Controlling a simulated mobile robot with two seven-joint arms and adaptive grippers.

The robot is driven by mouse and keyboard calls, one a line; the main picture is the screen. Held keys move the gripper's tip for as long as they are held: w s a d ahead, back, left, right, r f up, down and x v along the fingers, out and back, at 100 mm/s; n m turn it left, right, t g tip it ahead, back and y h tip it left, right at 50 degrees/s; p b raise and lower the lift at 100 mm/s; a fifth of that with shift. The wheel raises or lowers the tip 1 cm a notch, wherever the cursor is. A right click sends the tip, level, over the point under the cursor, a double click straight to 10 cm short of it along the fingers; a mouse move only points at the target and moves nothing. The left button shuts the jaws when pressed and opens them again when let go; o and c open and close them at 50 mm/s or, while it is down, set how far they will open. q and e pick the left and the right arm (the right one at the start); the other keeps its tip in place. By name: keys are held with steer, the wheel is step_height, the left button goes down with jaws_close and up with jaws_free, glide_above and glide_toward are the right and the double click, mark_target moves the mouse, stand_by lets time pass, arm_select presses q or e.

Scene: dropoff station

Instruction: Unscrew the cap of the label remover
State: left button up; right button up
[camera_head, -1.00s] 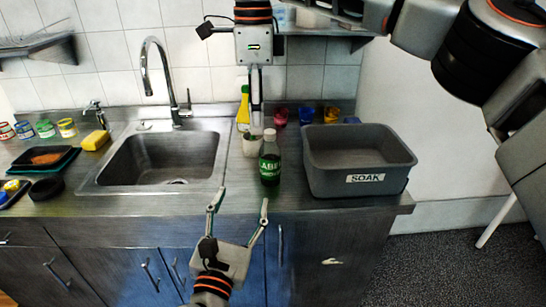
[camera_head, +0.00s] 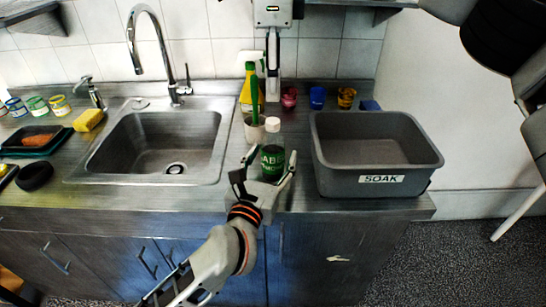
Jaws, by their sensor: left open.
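The label remover (camera_head: 272,158) is a dark green bottle with a white cap (camera_head: 272,125), upright on the counter between the sink and the soak bin. The cap is on it. My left gripper (camera_head: 268,165) is open at the bottle, with one finger on each side of its lower body. The lower front of the bottle is hidden by the gripper, and I cannot tell whether the fingers touch it. My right gripper (camera_head: 273,88) points down from the top, above and behind the cap, with no object visible in it. Its fingers overlap, so their opening is unclear.
The grey soak bin (camera_head: 380,185) stands close to the right of the bottle. The sink (camera_head: 95,170) is to the left. Several small coloured cups line the wall.

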arm_select(q)
steer(key=shift+w+d, duration=0.2)
steer(key=shift+w, duration=0.45)
